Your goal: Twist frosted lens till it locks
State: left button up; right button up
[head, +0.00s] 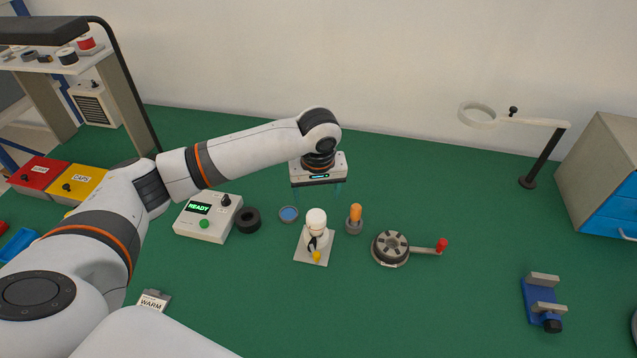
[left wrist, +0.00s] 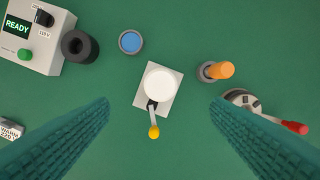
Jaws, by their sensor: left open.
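The white frosted lens (head: 316,217) sits on top of a small fixture on a pale square base plate (head: 309,256). From above, it shows as a white disc in the left wrist view (left wrist: 161,83). A lever with a yellow tip (head: 316,256) sticks out of the fixture's front, tilted down. My left gripper (head: 317,197) is open and empty above the lens, its teal fingers pointing down. In the left wrist view the fingers stand wide apart on either side, clear of the lens. How the lens joins the fixture is hidden. My right gripper is not in view.
A control box reading READY (head: 207,217), a black ring (head: 248,220) and a blue-centred disc (head: 288,214) lie left of the fixture. An orange-topped piece (head: 354,219) and a red-knobbed crank wheel (head: 390,249) stand right. A blue clamp (head: 543,303) is farther right. Green table at the front is mostly clear.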

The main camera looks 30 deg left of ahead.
aim_at(316, 216)
pick_arm(q)
jog(key=f, duration=0.6)
jog(key=w+a+f+p, duration=0.1)
jog(key=f, duration=0.3)
jog(key=shift+w+f, duration=0.1)
jog(key=shift+c, duration=0.5)
jog(key=c, duration=0.9)
